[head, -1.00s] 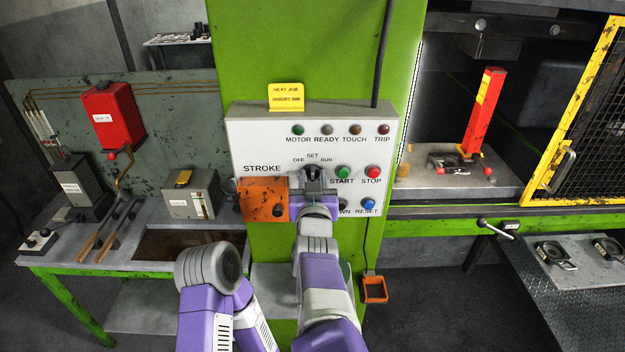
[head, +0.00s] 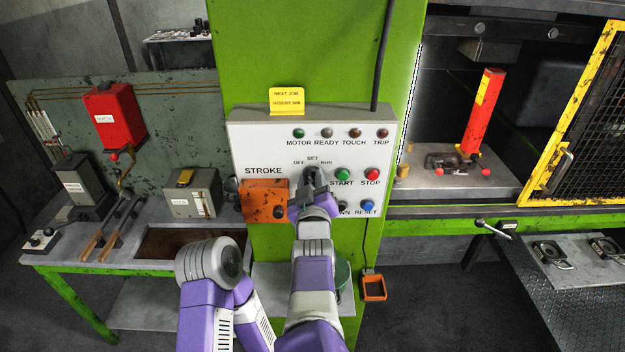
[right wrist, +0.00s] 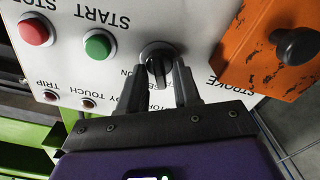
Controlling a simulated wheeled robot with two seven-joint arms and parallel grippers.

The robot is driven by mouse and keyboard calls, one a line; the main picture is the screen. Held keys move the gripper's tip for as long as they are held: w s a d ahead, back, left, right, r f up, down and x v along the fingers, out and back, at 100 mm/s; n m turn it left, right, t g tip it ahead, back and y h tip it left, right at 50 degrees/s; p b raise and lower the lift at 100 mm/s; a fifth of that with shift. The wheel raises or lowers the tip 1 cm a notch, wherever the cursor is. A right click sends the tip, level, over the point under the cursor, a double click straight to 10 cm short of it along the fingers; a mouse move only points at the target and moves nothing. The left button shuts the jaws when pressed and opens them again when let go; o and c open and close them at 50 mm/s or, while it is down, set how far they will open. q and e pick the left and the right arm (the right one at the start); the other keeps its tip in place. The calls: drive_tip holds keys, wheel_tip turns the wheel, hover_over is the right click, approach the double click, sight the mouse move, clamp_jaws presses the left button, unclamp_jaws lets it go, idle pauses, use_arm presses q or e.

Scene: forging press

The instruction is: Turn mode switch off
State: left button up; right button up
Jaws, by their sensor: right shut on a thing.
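The mode switch (right wrist: 157,54) is a dark round knob with a raised grip on the white control panel (head: 240,140). In the head view it is mostly hidden behind my right gripper (head: 313,181). The labels OFF, SET and RUN sit above it. In the right wrist view my right gripper (right wrist: 160,68) has its two dark fingers on both sides of the knob's grip, shut on it. I cannot tell which label the knob points to. My left arm shows at the lower middle of the head view, but its gripper is not visible.
The green START button (head: 343,174) and red STOP button (head: 372,174) are close right of the switch. An orange STROKE box (head: 262,200) with a dark knob is close left. A yellow card (head: 286,101) stands on the panel top. A blue RESET button (head: 368,205) is below STOP.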

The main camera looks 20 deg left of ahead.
use_arm(q)
drive_tip(key=shift+r, duration=0.15)
use_arm(e)
drive_tip(key=shift+n, duration=1.7)
drive_tip(key=o, duration=0.7)
drive_tip(key=shift+c, duration=0.2)
